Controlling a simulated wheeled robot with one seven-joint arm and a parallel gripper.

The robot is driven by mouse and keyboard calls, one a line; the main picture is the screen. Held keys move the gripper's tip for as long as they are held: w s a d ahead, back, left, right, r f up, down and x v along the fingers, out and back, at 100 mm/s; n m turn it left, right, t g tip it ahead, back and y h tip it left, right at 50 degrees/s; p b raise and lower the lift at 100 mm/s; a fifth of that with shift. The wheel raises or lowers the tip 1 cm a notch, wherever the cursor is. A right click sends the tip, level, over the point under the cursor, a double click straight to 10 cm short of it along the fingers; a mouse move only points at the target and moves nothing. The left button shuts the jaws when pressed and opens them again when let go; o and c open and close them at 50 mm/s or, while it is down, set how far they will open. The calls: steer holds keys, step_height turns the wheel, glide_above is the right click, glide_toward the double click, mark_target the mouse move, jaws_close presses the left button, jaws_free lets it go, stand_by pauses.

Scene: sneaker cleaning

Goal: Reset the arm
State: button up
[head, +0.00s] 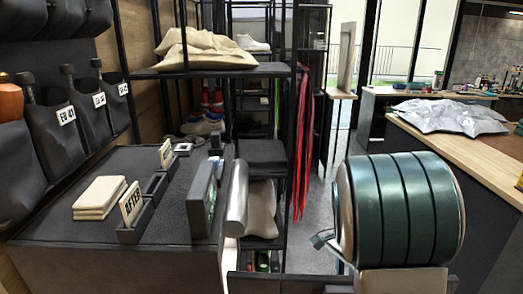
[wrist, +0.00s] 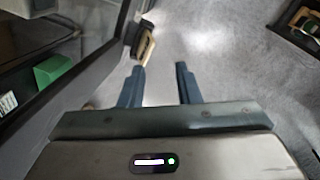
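My gripper (wrist: 160,80) shows in the wrist view with its two dark blue-grey fingers apart. It is open, and only bare grey floor shows between the fingertips. The head view shows a large dark green banded cylinder at the right, which is part of my own arm. The gripper's fingers cannot be made out in the head view.
A dark counter (head: 60,228) holds folded cream cloths (head: 100,195) and an "AFTER" sign (head: 131,204). Black shelving (head: 262,71) stands behind; a wood-topped counter (head: 470,160) is at right. The wrist view shows a green box (wrist: 52,69) at left and open floor ahead.

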steer(key=s+a+r+n+t+p, duration=0.1)
steer(key=s+r+n+t+p, duration=0.1)
steer(key=r, duration=0.4)
steer(key=s+a+r+n+t+p, duration=0.2)
steer(key=s+r+n, duration=0.3)
steer(key=r, duration=0.1)
steer(key=s+a+r+n+t+y+p, duration=0.1)
steer(key=s+r+n+p, duration=0.1)
steer(key=r, duration=0.5)
steer(key=shift+s+a+n+t, duration=0.2)
steer(key=shift+s+n, duration=0.2)
steer(key=shift+s, duration=0.15)
steer(key=shift+s+a+n+t, duration=0.2)
steer(key=shift+s+n, duration=0.2)
steer(key=shift+s, duration=0.1)
steer(key=s+p, duration=0.1)
steer(key=s+a+r+n+p, duration=0.1)
steer(key=s, duration=0.1)
steer(key=s+n+p, duration=0.1)
steer(key=s, duration=0.1)
steer(key=shift+a+r, duration=0.15)
steer(key=shift+r, duration=0.05)
steer(key=shift+w, duration=0.1)
